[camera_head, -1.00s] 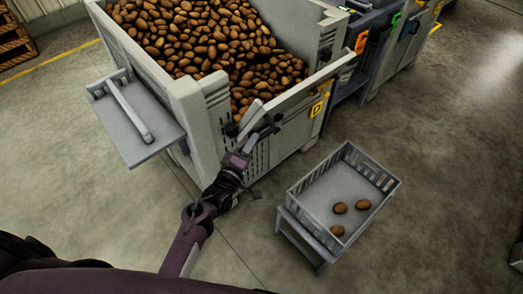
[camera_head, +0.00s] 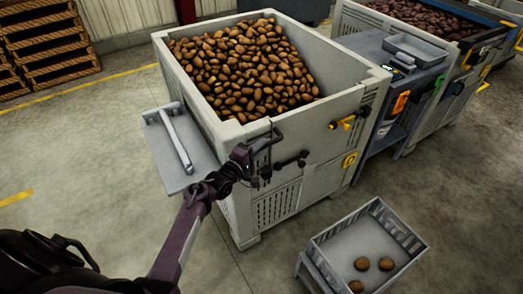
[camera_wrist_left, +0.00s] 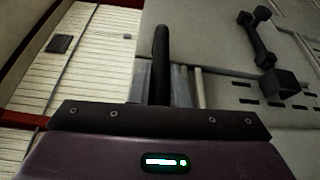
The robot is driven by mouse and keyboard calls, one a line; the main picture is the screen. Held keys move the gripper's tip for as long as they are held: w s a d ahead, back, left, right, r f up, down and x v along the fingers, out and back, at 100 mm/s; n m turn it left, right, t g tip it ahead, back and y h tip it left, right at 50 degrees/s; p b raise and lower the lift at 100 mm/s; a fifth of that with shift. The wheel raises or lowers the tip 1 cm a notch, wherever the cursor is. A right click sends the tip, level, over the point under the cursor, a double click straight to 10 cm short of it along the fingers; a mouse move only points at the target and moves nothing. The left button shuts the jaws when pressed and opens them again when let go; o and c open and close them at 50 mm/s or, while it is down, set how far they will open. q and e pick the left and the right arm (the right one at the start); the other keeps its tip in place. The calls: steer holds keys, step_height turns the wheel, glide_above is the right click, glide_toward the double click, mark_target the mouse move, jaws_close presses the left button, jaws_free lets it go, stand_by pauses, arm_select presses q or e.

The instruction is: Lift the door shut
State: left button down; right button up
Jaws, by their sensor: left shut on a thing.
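The door (camera_head: 315,155) is the grey upper front panel of the large potato bin (camera_head: 232,134). It stands upright, about level with the front face, its top edge close to the bin rim; any small gap is too fine to tell. My right gripper is not in view.
A yellow-and-black latch (camera_head: 348,122) is at the door's right. A side shelf (camera_head: 168,150) with a bar juts from the bin's left. A grey crate (camera_head: 322,250) with several potatoes stands at front right.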

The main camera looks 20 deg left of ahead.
arm_select(q)
steer(key=shift+w+a+r, duration=0.2)
steer(key=shift+a+r, duration=0.1)
steer(key=shift+r, duration=0.1)
steer(key=c, duration=1.8)
jaws_free()
steer(key=o, duration=0.4)
steer(key=shift+w+a+f, duration=0.1)
steer(key=shift+f, duration=0.2)
steer(key=shift+o, duration=0.2)
steer(key=shift+s, duration=0.4)
steer(key=v, duration=0.7)
